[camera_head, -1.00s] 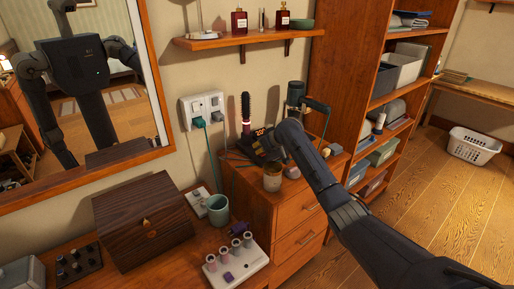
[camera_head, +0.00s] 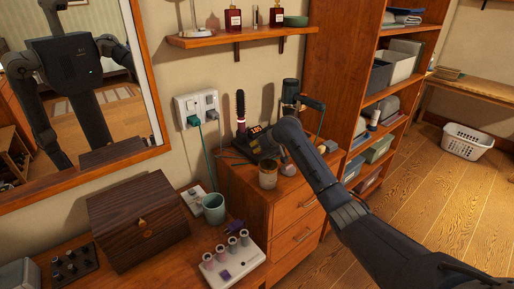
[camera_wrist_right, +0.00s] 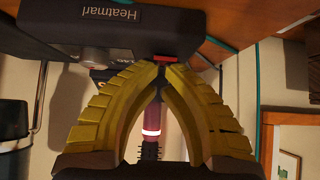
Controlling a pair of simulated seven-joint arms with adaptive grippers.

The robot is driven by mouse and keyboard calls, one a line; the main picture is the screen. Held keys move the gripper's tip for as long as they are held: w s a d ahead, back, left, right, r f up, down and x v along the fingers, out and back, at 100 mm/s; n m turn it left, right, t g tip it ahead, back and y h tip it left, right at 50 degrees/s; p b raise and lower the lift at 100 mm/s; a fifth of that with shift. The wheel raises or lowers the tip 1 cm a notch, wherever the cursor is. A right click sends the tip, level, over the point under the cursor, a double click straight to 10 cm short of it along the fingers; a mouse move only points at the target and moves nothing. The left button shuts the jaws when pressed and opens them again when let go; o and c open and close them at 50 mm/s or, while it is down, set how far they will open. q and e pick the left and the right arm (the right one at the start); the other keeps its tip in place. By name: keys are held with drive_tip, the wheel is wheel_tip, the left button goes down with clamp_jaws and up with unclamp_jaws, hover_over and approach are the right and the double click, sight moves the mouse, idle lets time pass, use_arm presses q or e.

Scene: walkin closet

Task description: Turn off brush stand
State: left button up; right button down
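The brush stand (camera_head: 257,131) is a dark unit with a lit orange display reading about 185, on the wooden drawer cabinet. A round brush (camera_head: 240,108) stands upright at its left. In the right wrist view the stand's dark body (camera_wrist_right: 110,30) carries the lettering "Heatmari", and a small red switch (camera_wrist_right: 166,61) shows at its edge. My right gripper (camera_wrist_right: 161,68) has its yellow fingertips together, right at the red switch. Whether they touch it I cannot tell. In the head view my right gripper (camera_head: 266,147) is partly hidden by its own arm. My left gripper is not in view.
A jar (camera_head: 268,176) stands on the cabinet in front of the stand, and a hair dryer (camera_head: 292,97) stands behind to the right. A wall outlet (camera_head: 198,106) with a teal cable is at the left. A wooden shelf (camera_head: 240,37) hangs above.

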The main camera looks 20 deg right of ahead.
drive_tip(key=shift+w+r, duration=0.15)
drive_tip(key=shift+r, duration=0.5)
wheel_tip(320, 180, up, 3)
drive_tip(key=shift+w+a+f, duration=0.1)
drive_tip(key=shift+w, duration=0.05)
drive_tip(key=r+v, duration=0.1)
drive_tip(key=v, duration=0.9)
drive_tip(key=shift+w, duration=0.45)
drive_tip(key=shift+f, duration=0.1)
